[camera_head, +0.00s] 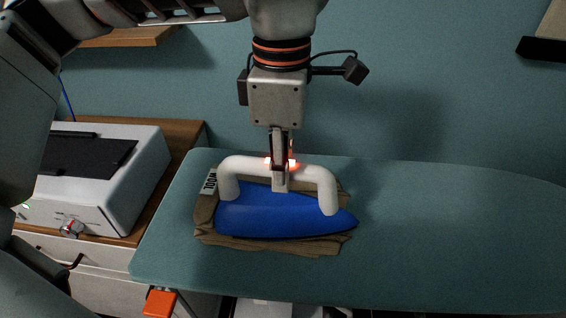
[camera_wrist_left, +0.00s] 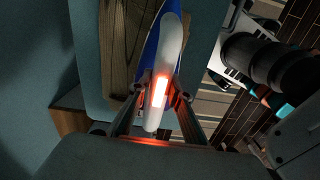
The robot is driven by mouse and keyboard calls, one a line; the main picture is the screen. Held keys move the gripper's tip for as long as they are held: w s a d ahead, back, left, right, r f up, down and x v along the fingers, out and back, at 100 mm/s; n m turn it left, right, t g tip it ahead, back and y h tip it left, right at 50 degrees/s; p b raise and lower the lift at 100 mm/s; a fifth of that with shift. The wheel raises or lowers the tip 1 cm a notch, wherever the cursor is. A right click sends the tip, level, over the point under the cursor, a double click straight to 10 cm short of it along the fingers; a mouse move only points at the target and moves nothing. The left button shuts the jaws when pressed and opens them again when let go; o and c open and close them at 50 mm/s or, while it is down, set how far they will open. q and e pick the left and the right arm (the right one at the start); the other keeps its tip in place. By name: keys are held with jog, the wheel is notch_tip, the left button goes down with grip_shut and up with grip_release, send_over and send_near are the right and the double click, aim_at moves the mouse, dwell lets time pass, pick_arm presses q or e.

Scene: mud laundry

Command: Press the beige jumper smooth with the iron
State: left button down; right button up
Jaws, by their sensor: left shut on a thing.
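The beige jumper (camera_head: 300,246) lies folded on the ironing board (camera_head: 430,240). It also shows in the left wrist view (camera_wrist_left: 118,60). The blue iron (camera_head: 275,213) with a white handle lies over the jumper, its pointed tip to the right, covering most of it. Only the jumper's edges show around the iron. My left gripper (camera_head: 280,178) comes down from above and is shut on the iron's white handle; in the left wrist view the handle (camera_wrist_left: 168,60) runs between the two fingers. A red-white glow shows at the grip. My right gripper is not in view.
A white machine with a dark top (camera_head: 110,170) stands on a wooden cabinet (camera_head: 185,140) left of the board. An orange piece (camera_head: 160,303) is under the board's left front edge. The right of the board is bare. A plain wall (camera_head: 420,90) rises behind.

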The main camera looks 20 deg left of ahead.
pick_arm(q)
jog(key=shift+r, duration=0.15)
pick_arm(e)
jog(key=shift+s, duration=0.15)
pick_arm(q)
jog(key=shift+f, duration=0.5)
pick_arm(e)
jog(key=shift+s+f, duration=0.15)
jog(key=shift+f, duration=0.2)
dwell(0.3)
pick_arm(q)
jog(key=shift+s+f, duration=0.15)
jog(key=shift+f, duration=0.2)
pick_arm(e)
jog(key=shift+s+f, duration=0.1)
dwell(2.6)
pick_arm(q)
jog(key=shift+r+p, duration=0.3)
jog(key=shift+r, duration=0.65)
jog(key=shift+r+p, duration=1.65)
jog(key=shift+r, duration=0.75)
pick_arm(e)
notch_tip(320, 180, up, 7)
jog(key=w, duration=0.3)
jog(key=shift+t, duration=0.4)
pick_arm(q)
jog(key=shift+w+f, duration=0.1)
jog(key=shift+w, duration=0.1)
